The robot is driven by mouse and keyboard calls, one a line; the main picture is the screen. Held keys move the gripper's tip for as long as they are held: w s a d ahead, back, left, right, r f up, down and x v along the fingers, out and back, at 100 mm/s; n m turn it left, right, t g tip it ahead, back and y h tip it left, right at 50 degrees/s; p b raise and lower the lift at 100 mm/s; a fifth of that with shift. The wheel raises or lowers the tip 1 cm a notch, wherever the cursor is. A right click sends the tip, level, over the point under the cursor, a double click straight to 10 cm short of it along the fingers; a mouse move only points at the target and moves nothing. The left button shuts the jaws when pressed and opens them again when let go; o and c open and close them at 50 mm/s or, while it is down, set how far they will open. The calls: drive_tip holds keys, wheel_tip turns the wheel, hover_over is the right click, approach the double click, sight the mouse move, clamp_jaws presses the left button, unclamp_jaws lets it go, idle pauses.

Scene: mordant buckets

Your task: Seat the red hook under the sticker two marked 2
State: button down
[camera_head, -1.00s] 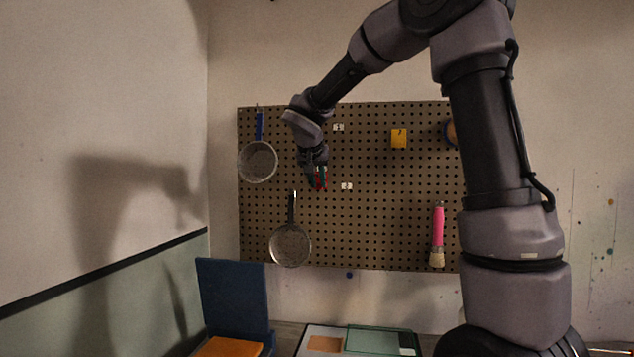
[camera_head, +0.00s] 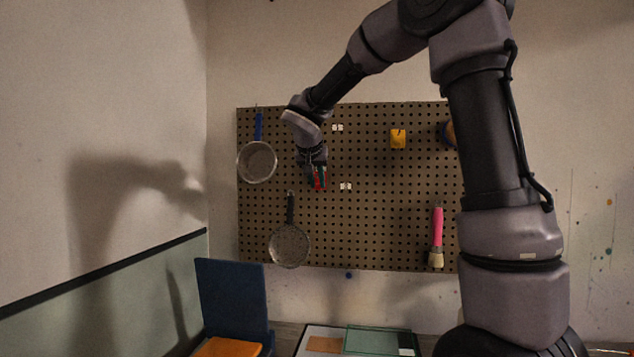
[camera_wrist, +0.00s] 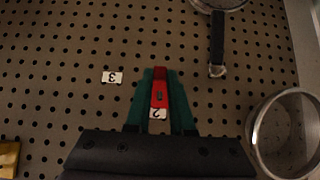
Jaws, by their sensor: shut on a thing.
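My gripper (camera_head: 318,182) is shut on the red hook (camera_wrist: 160,88) in front of the pegboard (camera_head: 370,225). In the wrist view the green fingers of my gripper (camera_wrist: 160,82) stand on either side of the hook. The sticker marked 2 (camera_wrist: 157,114) shows upside down between the fingers, right by the hook's lower end in the picture. As that view is inverted, the hook lies below the sticker on the board. In the head view my gripper hides this sticker. I cannot tell whether the hook touches the board.
The sticker marked 3 (camera_wrist: 112,78) is beside the fingers. A blue-handled sieve (camera_head: 257,162), a dark-handled strainer (camera_head: 290,245), a pink-handled brush (camera_head: 437,230) and a yellow piece (camera_head: 398,139) are on the board. The board right of my gripper is mostly clear.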

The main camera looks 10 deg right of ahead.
drive_tip(key=shift+w+d, duration=0.25)
drive_tip(key=shift+w, duration=0.3)
drive_tip(key=shift+w+d, duration=0.2)
drive_tip(key=shift+w, duration=0.35)
idle(0.3)
drive_tip(key=c, duration=0.7)
unclamp_jaws()
drive_tip(key=shift+s, duration=0.1)
drive_tip(key=v, duration=1)
drive_tip(key=shift+s+r, duration=0.2)
drive_tip(key=shift+r, duration=0.1)
drive_tip(key=shift+a, duration=0.1)
